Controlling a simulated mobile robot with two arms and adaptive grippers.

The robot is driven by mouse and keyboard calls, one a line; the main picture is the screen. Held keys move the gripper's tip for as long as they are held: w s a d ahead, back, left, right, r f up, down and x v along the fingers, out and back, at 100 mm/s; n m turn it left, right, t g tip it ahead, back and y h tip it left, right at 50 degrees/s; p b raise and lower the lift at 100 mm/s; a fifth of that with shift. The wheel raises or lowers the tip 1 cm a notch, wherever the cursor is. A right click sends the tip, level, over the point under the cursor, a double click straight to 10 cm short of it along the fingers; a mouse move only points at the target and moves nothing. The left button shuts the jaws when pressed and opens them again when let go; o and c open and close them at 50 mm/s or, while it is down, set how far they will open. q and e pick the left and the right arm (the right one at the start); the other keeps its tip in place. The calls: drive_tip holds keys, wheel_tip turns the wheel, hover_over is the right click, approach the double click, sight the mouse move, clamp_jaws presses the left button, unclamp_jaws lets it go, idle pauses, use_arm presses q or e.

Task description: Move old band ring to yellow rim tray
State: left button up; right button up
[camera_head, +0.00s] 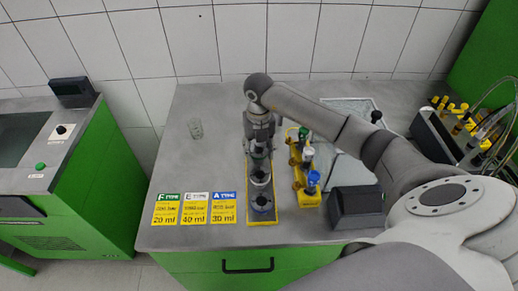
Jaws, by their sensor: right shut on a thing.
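The yellow rim tray (249,217) is a long, narrow tray in the middle of the grey table, running away from me. A ring-shaped part with a dark centre (261,204) sits at its near end, and another (260,178) sits farther back. My right gripper (259,148) points down over the far end of the tray. It is shut on a small dark ring-like part, mostly hidden by the fingers. I cannot tell for sure that this is the old band ring, or whether it touches the tray. My left gripper is not in view.
A yellow holder with bottles (311,198) stands close to the right of the tray. Three yellow label cards (194,209) lie to its left. A dark box (357,207) and a rack (445,137) are at right. The table's left rear is clear.

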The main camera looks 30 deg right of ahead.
drive_tip(key=shift+f, duration=0.3)
idle(0.5)
drive_tip(key=o, duration=1.2)
wheel_tip(320, 180, up, 7)
drive_tip(key=p, duration=0.4)
idle(0.5)
